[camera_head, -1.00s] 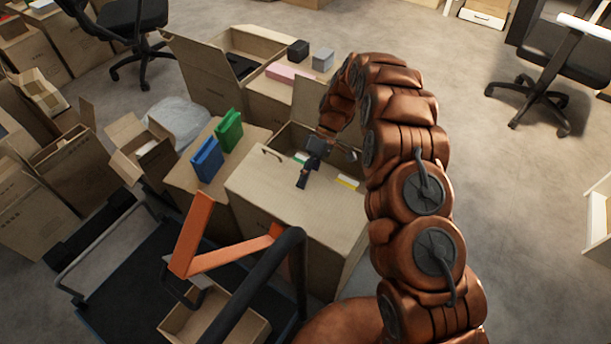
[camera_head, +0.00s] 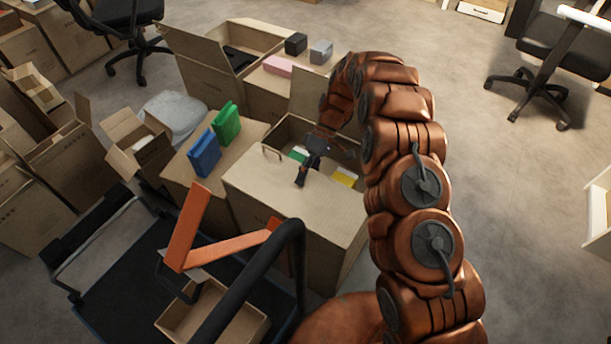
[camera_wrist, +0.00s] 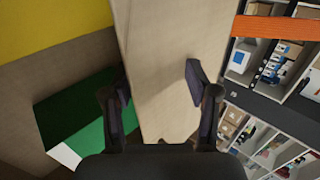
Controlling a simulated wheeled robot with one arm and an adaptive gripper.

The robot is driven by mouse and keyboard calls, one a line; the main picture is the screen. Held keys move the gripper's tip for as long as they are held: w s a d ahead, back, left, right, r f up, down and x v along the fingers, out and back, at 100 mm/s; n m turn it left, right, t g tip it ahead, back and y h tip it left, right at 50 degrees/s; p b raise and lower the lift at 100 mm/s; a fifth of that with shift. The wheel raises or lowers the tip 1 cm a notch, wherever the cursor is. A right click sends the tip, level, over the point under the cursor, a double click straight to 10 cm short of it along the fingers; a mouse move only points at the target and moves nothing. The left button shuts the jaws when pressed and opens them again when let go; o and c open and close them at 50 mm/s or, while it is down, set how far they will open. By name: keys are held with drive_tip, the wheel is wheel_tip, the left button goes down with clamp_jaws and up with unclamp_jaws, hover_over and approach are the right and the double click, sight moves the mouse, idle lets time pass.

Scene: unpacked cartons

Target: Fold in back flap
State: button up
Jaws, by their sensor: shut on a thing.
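The open carton (camera_head: 330,262) stands at the middle of the head view. Its near cardboard flap (camera_head: 275,196) slopes over the near part of the opening, and another flap (camera_head: 304,93) stands up at the far side. Green-and-white and yellow items (camera_head: 345,177) show inside. My gripper (camera_head: 303,178) is at the far edge of the near flap. In the wrist view, my gripper (camera_wrist: 158,95) has one finger on each side of a pale cardboard flap (camera_wrist: 172,45) and is shut on it. The green item (camera_wrist: 85,115) lies left of it.
Blue (camera_head: 205,154) and green (camera_head: 226,123) boxes stand on the carton to the left. Another open carton (camera_head: 210,78) is behind. A cart with an orange bar (camera_head: 187,228) is at the near left. Free floor (camera_head: 540,190) lies to the right.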

drive_tip(key=shift+s+f, duration=0.2)
drive_tip(key=c, duration=0.3)
drive_tip(key=v, duration=0.8)
drive_tip(key=shift+a, duration=0.15)
drive_tip(key=shift+r, duration=0.15)
idle(0.3)
